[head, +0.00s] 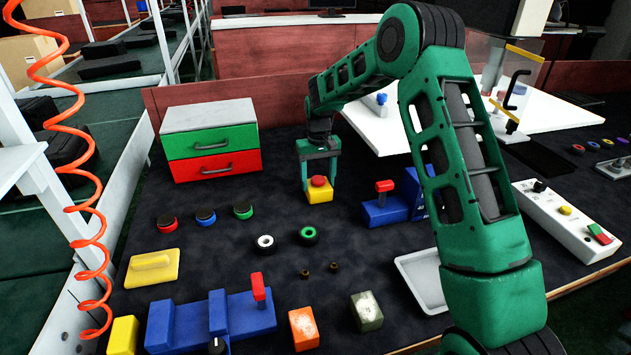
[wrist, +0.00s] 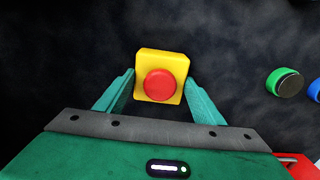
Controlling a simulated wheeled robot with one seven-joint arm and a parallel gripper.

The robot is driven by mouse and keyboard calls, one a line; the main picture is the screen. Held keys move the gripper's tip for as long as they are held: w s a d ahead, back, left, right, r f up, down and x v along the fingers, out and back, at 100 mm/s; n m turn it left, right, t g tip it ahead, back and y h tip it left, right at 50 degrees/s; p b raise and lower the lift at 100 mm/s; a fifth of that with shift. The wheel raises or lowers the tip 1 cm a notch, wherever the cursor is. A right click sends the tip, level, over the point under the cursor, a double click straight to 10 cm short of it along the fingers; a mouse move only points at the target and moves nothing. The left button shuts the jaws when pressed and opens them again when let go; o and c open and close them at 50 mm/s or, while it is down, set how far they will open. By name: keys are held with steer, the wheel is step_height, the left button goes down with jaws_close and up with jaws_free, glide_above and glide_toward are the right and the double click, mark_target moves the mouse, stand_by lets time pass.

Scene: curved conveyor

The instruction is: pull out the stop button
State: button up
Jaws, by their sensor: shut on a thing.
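The stop button is a red round cap (head: 318,181) on a yellow box (head: 319,193), standing on the dark table in the middle of the head view. In the wrist view the red cap (wrist: 160,86) faces the camera, with the yellow box (wrist: 161,57) around and behind it. My gripper (head: 319,180) points down over the button, one green finger on each side. It is shut on the stop button. In the wrist view the fingers (wrist: 160,92) flank the cap and box; the exact contact is hard to see.
A drawer box with green and red drawers (head: 212,154) stands to the left. A blue block with a red lever (head: 385,199) is close to the right. Round buttons (head: 205,217) and two rings (head: 308,235) lie in front. A grey tray (head: 422,283) lies front right.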

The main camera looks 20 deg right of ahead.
steer(key=shift+w+r, duration=0.15)
steer(key=shift+r, duration=0.5)
steer(key=shift+w+r, duration=0.15)
steer(key=shift+r, duration=0.45)
steer(key=shift+s+r, duration=0.1)
steer(key=c, duration=0.7)
steer(key=shift+o, duration=0.2)
steer(key=shift+f, duration=0.2)
steer(key=shift+s+r, duration=0.2)
steer(key=shift+s, duration=0.05)
steer(key=o, duration=2.2)
steer(key=shift+r, duration=0.1)
